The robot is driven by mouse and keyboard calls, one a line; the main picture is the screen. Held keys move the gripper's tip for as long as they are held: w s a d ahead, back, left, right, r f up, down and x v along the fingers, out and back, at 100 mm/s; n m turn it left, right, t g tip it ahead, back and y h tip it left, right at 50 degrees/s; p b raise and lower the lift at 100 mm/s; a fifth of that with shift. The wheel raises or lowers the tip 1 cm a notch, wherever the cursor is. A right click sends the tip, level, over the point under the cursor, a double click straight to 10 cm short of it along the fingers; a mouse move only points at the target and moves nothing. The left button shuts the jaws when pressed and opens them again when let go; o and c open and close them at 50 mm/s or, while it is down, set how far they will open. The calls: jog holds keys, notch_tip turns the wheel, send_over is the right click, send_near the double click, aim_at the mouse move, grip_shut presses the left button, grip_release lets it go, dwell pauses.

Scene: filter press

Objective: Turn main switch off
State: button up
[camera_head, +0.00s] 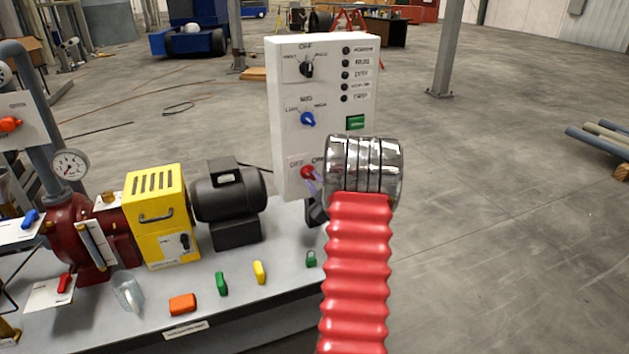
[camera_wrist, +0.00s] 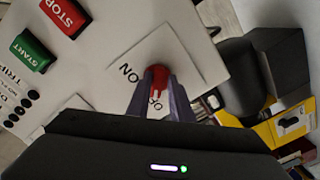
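The main switch is a red rotary knob (camera_head: 308,172) low on the white control panel (camera_head: 285,135), with OFF and ON labels above it. In the wrist view the red knob (camera_wrist: 158,76) lies between the tips of my gripper's two fingers (camera_wrist: 159,84). ON stands to its left and part of OFF shows between the fingers. Which way the knob points is hard to make out. In the head view my gripper (camera_head: 313,186) is at the panel's lower front, mostly hidden behind my arm. Whether the fingers press on the knob cannot be told.
Above are a blue knob (camera_head: 308,119), a black knob (camera_head: 307,68) and a green START button (camera_head: 355,122). A red STOP button (camera_wrist: 63,15) shows in the wrist view. A black motor (camera_head: 228,192) and yellow box (camera_head: 156,215) stand left on the bench. Open floor lies right.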

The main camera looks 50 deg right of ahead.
jog(key=o, duration=0.3)
jog(key=shift+w+r, duration=0.1)
jog(key=shift+r, duration=0.15)
jog(key=shift+s+a, duration=0.15)
jog(key=shift+s, duration=0.15)
jog(key=v, duration=1.3)
jog(key=shift+s+f, duration=0.1)
jog(key=shift+f, duration=0.1)
